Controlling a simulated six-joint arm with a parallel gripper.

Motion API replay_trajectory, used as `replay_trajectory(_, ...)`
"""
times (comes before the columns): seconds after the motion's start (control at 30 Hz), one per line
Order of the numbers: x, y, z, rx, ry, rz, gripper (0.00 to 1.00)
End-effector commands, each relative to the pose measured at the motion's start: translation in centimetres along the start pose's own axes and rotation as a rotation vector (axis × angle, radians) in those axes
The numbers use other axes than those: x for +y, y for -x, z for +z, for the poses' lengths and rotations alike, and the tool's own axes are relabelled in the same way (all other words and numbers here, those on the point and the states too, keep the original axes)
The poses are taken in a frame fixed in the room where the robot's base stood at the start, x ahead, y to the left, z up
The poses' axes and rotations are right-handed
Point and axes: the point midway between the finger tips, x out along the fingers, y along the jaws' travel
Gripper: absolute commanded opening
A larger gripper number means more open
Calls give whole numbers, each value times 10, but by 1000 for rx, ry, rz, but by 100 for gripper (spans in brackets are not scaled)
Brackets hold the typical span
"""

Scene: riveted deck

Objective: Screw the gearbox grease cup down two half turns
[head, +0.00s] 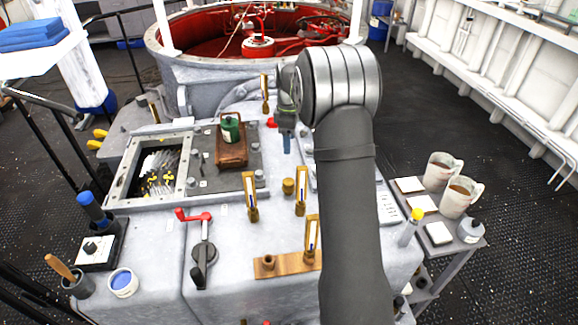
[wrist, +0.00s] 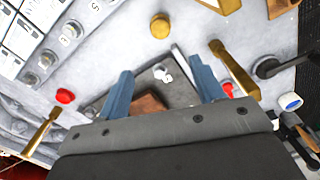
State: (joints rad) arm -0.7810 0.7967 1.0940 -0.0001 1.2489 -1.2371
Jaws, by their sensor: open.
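A small round brass cup, which looks like the grease cup (head: 289,187), stands on the grey gearbox top (head: 262,228) between two upright brass-framed gauges. In the wrist view the brass cup (wrist: 160,25) is at the top centre, beyond the fingertips and apart from them. My gripper (head: 287,144) is above the deck, farther back than the cup. In the wrist view its two blue fingers (wrist: 162,85) are spread wide with nothing held between them. Part of the gripper is hidden behind my arm in the head view.
Upright brass gauges (head: 250,197) (head: 301,191) flank the cup closely. A red-handled crank (head: 203,240) is to the front left. A green can (head: 231,128) sits on a brown block. An open hatch (head: 160,172) is at left. Mugs (head: 442,170) stand on a side shelf at right.

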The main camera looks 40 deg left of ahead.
Motion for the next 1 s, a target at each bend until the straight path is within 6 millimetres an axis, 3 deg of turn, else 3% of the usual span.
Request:
replay_trajectory(0.2, 0, -2, -1, 0, 447, -1, 61)
replay_trajectory(0.43, 1, -3, -2, 0, 811, -2, 61)
replay_trajectory(0.73, 0, -14, -2, 1, 932, -5, 61)
replay_trajectory(1.0, 0, -65, -1, 1, 930, -7, 61)
